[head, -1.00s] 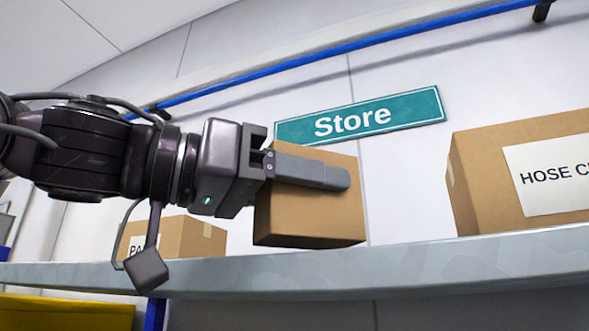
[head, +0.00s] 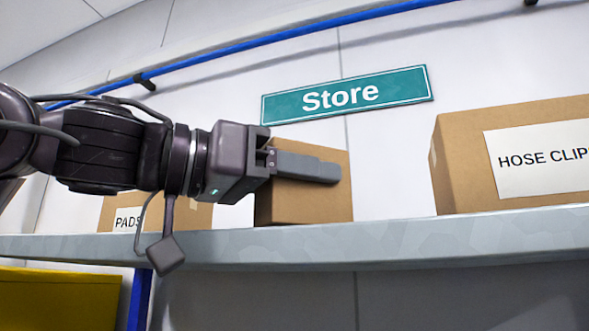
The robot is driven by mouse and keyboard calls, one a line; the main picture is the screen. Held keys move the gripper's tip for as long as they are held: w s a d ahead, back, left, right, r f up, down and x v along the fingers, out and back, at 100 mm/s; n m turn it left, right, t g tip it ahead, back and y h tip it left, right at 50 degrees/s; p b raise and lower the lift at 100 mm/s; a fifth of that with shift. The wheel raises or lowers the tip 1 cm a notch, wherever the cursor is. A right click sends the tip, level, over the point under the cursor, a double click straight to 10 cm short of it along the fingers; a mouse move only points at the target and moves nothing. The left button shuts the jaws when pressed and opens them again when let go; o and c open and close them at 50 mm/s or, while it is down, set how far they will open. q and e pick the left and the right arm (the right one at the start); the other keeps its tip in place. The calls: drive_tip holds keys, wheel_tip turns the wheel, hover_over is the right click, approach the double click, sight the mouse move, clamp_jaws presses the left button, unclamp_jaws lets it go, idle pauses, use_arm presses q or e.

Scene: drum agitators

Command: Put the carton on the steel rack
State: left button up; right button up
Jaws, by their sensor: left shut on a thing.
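A plain brown carton (head: 305,207) is in the middle of the head view, at the front of the steel rack's grey shelf (head: 400,243). Its lower edge meets the shelf's front edge in the picture; whether it rests on the shelf or hangs just above it I cannot tell. My left gripper (head: 306,167) comes in from the left and is shut on the carton. One finger lies along the near side of the carton; the other finger is hidden behind it. My right gripper is not in view.
A box labelled HOSE CLIP (head: 460,165) stands on the shelf to the right, with a gap between. A box labelled PADS (head: 185,218) stands to the left, partly behind my arm. A green Store sign (head: 347,95) is on the wall. A yellow thing (head: 55,300) is below the shelf.

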use_arm(q)
drive_tip(key=shift+w+f, duration=0.2)
drive_tip(key=o, duration=1.1)
drive_tip(key=shift+o, duration=0.2)
drive_tip(key=shift+f, duration=0.1)
